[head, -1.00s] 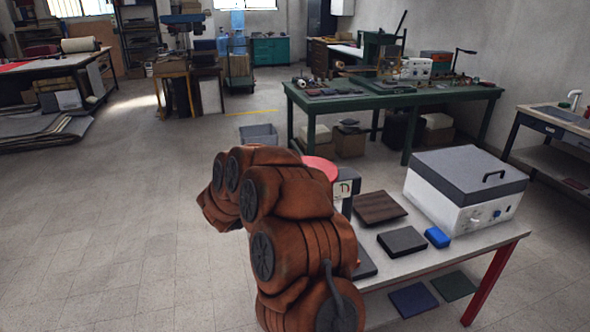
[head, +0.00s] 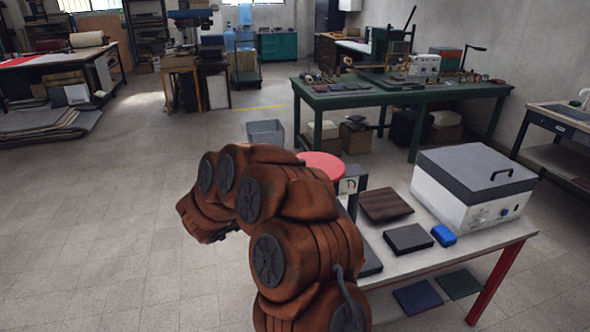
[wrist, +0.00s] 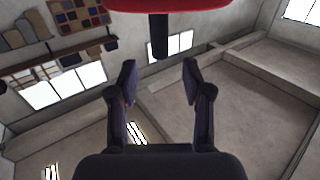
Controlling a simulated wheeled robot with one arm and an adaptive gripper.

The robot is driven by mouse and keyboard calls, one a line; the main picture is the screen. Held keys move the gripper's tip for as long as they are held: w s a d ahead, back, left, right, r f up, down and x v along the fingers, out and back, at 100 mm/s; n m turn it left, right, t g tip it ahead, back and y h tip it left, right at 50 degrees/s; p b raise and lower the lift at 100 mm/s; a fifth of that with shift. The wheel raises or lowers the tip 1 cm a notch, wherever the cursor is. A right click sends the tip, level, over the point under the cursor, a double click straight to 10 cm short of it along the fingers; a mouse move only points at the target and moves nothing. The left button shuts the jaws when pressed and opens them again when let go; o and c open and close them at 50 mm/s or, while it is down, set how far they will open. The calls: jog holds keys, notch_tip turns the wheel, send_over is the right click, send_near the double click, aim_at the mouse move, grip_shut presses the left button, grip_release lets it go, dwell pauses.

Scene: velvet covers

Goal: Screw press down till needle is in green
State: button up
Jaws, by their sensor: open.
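The press stands on the near table, mostly hidden behind my arm in the head view. The needle and any green zone are too small to tell. In the wrist view, the wheel's red underside (wrist: 175,5) and a dark shaft (wrist: 158,36) are at the top, beyond the fingertips. My gripper (wrist: 160,82) is open and empty, with its fingers apart below the shaft. In the head view my gripper is hidden behind my arm.
A grey bin (head: 265,132) is on the floor behind. Open floor lies left.

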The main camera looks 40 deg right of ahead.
jog(key=shift+v, duration=2.3)
